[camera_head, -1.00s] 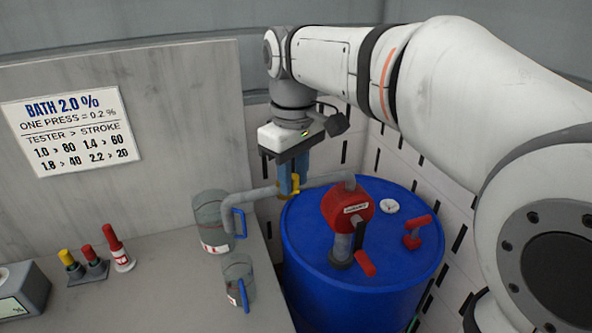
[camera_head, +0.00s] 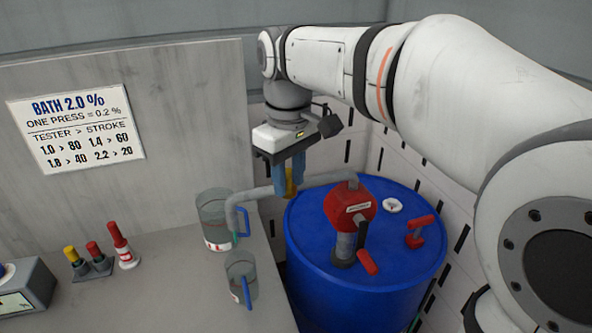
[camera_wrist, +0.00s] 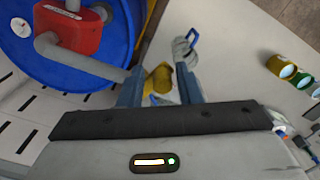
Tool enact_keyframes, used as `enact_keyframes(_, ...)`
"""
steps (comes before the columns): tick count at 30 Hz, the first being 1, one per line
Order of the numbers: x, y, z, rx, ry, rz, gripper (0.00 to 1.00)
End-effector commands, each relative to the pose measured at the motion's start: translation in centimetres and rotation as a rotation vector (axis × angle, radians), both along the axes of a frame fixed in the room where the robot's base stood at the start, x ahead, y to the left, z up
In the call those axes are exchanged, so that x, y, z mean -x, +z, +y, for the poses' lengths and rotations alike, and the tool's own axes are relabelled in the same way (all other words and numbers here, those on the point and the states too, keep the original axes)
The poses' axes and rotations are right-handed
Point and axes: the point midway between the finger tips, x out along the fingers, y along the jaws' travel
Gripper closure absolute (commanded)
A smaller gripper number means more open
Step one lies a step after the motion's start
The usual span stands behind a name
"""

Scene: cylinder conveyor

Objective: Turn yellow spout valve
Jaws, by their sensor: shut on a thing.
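The yellow spout valve (camera_head: 291,182) sits on the grey spout pipe (camera_head: 262,193), which runs left from the red pump (camera_head: 349,203) on the blue drum. My gripper (camera_head: 289,184) points down over the pipe with its blue fingers shut on the valve's yellow handle. In the wrist view the yellow handle (camera_wrist: 158,82) shows between the two fingers, and they partly hide it. The spout's end bends down at the larger clear jug (camera_head: 213,222). A small greenish mark shows below the spout's end; I cannot tell whether it is liquid.
A smaller clear jug (camera_head: 240,280) with a blue handle stands in front on the grey bench (camera_head: 180,285). The blue drum (camera_head: 330,295) also bears a red tap-like fitting (camera_head: 420,232). Red and yellow-capped bottles (camera_head: 95,255) and a grey tester box (camera_head: 22,287) are at left.

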Motion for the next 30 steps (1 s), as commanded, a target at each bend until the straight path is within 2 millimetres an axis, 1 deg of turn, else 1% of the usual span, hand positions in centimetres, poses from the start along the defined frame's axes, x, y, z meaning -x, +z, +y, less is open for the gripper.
enact_keyframes(5,-0.3,0.2,0.3,-0.004,0.002,-0.01,0.77)
enact_keyframes(9,-0.4,0.3,1.0,-0.004,0.003,-0.01,0.75)
enact_keyframes(13,-0.5,0.2,1.5,-0.004,0.002,-0.01,0.78)
enact_keyframes(23,-0.6,0.1,1.5,0.0,-0.001,-0.008,0.79)
enact_keyframes(29,-1.3,0.2,2.1,0.0,0.0,-0.008,0.79)
enact_keyframes(30,-1.4,0.2,2.3,0.0,0.0,-0.01,0.81)
